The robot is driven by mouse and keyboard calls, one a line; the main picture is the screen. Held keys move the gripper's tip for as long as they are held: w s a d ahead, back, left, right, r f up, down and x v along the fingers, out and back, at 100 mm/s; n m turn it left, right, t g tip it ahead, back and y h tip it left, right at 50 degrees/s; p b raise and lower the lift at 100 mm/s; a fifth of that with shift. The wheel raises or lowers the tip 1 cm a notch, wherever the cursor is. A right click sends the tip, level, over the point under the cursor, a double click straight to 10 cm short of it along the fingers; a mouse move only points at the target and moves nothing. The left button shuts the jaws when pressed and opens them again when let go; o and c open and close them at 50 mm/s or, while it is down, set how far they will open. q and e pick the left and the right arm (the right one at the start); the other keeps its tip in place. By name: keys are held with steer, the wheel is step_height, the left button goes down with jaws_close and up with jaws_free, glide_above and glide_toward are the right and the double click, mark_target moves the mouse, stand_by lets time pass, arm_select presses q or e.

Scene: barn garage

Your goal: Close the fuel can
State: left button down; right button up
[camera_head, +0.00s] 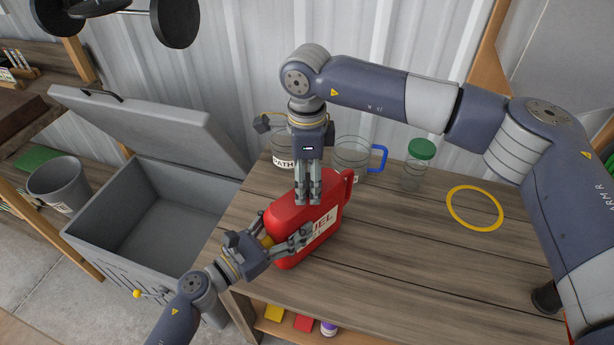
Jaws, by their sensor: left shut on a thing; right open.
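The red fuel can (325,243) stands on the wooden workbench (430,260), its white label partly readable as "FUEL". My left gripper (303,238) reaches in from the lower left and is shut on the fuel can, with its fingers across the labelled side. A small yellow-orange part (267,241) shows at the can's left edge beside this gripper; I cannot tell if it is the cap. My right gripper (306,200) points straight down at the top of the can, open. Its fingers hide part of the can's top, so the opening is not visible.
Behind the can stand a clear jar (283,152), a clear mug with a blue handle (378,158) and a green-lidded jar (415,168). A yellow ring (474,207) lies on the right. An open grey chest (105,245) stands left of the bench. The front right bench top is clear.

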step_height(320, 180, up, 12)
stand_by(0.5)
arm_select(q)
steer(key=shift+c, duration=2)
jaws_free()
steer(key=v, duration=1.2)
